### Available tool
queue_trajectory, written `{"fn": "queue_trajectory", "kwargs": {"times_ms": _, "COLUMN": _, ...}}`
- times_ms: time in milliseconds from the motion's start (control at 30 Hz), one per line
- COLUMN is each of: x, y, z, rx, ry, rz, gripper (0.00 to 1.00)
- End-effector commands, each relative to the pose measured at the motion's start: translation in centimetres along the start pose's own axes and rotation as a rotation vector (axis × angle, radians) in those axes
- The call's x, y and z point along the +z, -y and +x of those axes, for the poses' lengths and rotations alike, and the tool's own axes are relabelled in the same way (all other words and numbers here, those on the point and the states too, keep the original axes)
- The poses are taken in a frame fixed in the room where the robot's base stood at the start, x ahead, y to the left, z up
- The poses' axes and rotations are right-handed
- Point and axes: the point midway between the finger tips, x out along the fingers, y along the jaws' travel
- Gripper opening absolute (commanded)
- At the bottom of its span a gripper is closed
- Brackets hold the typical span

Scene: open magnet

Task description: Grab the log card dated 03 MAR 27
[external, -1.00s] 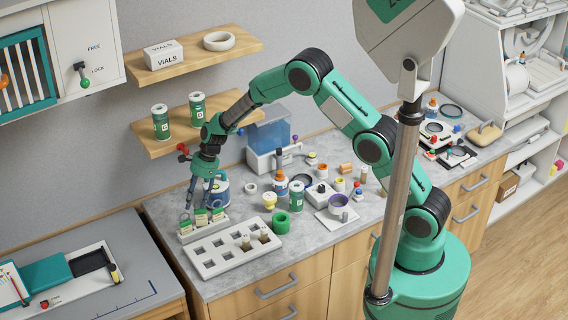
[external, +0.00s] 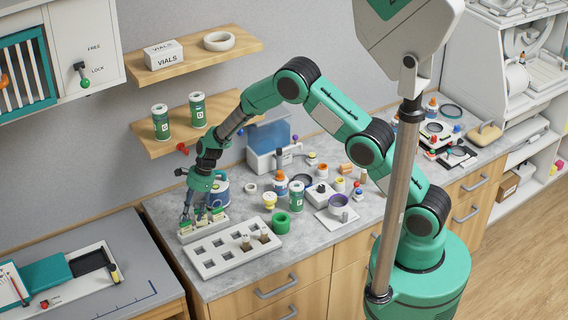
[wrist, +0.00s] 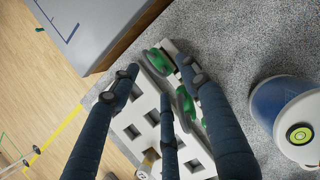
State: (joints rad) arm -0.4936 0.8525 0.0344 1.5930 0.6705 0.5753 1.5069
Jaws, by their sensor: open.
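Several green-topped log cards stand in a low white holder (external: 187,238) at the left end of the grey counter. The leftmost card (external: 186,227) also shows in the wrist view (wrist: 158,61), and another card (wrist: 186,102) is beside a finger there. No date on any card can be read. My gripper (external: 201,213) points down over the holder, its fingers spread at the level of the card tops. In the wrist view, its three dark fingers (wrist: 160,85) are apart around the row of cards. My fingers hide part of the cards, and I cannot tell whether any finger touches one.
A white rack with square holes (external: 214,257) lies just in front of the holder. A blue and white jar (wrist: 290,110) stands close behind my gripper. A wooden shelf (external: 175,142) hangs above.

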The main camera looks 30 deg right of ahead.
Motion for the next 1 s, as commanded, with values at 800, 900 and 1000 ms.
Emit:
{"fn": "queue_trajectory", "kwargs": {"times_ms": 800, "x": 0.1, "y": 0.0, "z": 2.0, "rx": 0.000, "ry": 0.000, "rz": -0.001, "gripper": 0.46}}
{"fn": "queue_trajectory", "kwargs": {"times_ms": 900, "x": 0.2, "y": 0.0, "z": 2.9, "rx": 0.001, "ry": -0.001, "rz": -0.001, "gripper": 0.46}}
{"fn": "queue_trajectory", "kwargs": {"times_ms": 1000, "x": 0.3, "y": 0.0, "z": 3.7, "rx": 0.001, "ry": 0.000, "rz": 0.000, "gripper": 0.46}}
